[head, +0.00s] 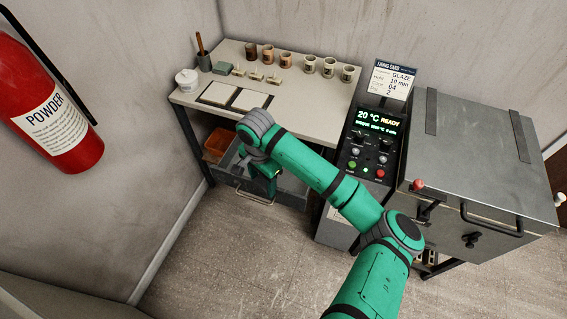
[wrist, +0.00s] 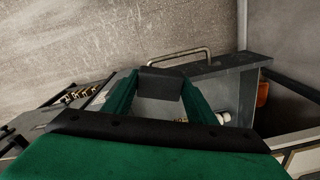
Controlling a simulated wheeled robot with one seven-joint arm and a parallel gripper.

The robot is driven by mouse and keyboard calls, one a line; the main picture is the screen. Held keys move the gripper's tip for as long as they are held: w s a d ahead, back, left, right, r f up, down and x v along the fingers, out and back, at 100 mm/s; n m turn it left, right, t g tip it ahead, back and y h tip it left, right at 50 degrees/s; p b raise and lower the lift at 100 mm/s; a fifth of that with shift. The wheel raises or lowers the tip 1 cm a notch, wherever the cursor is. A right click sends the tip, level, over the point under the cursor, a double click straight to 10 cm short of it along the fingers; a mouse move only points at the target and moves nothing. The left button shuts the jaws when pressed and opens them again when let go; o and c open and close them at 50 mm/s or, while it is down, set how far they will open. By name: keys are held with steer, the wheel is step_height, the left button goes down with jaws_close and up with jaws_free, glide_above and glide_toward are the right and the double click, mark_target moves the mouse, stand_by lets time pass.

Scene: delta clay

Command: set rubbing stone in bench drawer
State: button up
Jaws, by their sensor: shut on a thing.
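My gripper (wrist: 160,88) is shut on a dark grey block, the rubbing stone (wrist: 160,82), which spans between its two green fingers in the wrist view. The bench drawer (head: 291,187) is pulled out under the left part of the bench. In the head view my gripper (head: 272,186) points down over the drawer, and the stone cannot be made out there. In the wrist view the drawer's front edge (wrist: 215,68) and its handle lie beyond the stone. Whether the stone touches the drawer floor I cannot tell.
The bench top (head: 310,109) holds two pale tiles, several cups, a white jar (head: 187,81) and a grey-green block (head: 222,68). An orange bin (head: 218,143) sits under the bench, left of the drawer. A control box (head: 366,150) and kiln (head: 470,150) stand right.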

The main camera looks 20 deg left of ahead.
steer(key=w+d+f, duration=0.1)
steer(key=w+f, duration=0.3)
steer(key=w, duration=0.5)
glide_above(283, 178)
steer(key=f, duration=0.2)
steer(key=s+f, duration=0.1)
steer(key=f, duration=0.1)
steer(key=shift+f, duration=0.4)
steer(key=shift+w+a+f, duration=0.15)
steer(key=shift+w+f, duration=0.1)
steer(key=shift+f, duration=0.1)
steer(key=shift+w+f, duration=0.15)
steer(key=shift+f, duration=1.65)
steer(key=shift+w+d, duration=0.1)
steer(key=shift+d, duration=0.1)
steer(key=o, duration=1.1)
steer(key=shift+f, duration=0.1)
